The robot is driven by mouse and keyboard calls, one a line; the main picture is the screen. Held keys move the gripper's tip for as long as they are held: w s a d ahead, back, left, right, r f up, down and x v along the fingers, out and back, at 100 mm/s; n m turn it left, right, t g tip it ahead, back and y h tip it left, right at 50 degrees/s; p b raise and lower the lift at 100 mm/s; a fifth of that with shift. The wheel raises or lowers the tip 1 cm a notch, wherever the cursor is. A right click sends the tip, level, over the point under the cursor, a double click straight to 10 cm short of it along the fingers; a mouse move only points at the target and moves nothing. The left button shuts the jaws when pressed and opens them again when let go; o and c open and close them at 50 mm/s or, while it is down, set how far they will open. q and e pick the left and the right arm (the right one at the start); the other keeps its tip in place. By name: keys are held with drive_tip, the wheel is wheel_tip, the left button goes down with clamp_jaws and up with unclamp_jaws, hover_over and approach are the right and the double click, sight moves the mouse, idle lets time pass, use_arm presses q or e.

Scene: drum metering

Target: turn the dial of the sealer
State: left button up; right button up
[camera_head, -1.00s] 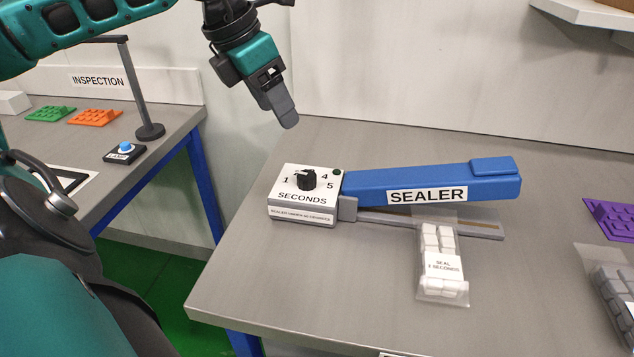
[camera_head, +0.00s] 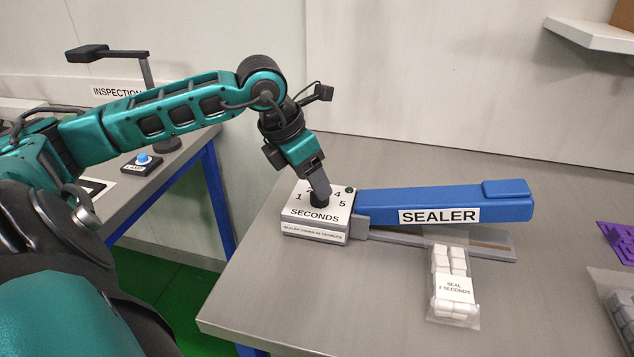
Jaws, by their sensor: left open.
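The blue sealer arm (camera_head: 445,203) reaches to the right. My left gripper (camera_head: 320,190) points down at the dial from above, its fingers at or just above the dial's top. It is open; whether the fingers touch the dial I cannot tell. The dial's pointer is hidden. My right gripper is not in view.
A clear bag of white blocks (camera_head: 454,285), labelled SEAL and a number of SECONDS, lies at the sealer's bar. A purple tray (camera_head: 620,241) and a bag of grey pieces (camera_head: 618,305) lie at the right edge. A lamp button (camera_head: 143,160) stands on the inspection table. The front table area is clear.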

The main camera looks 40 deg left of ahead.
use_arm(q)
drive_tip(key=shift+x, duration=1.8)
drive_tip(key=c, duration=1)
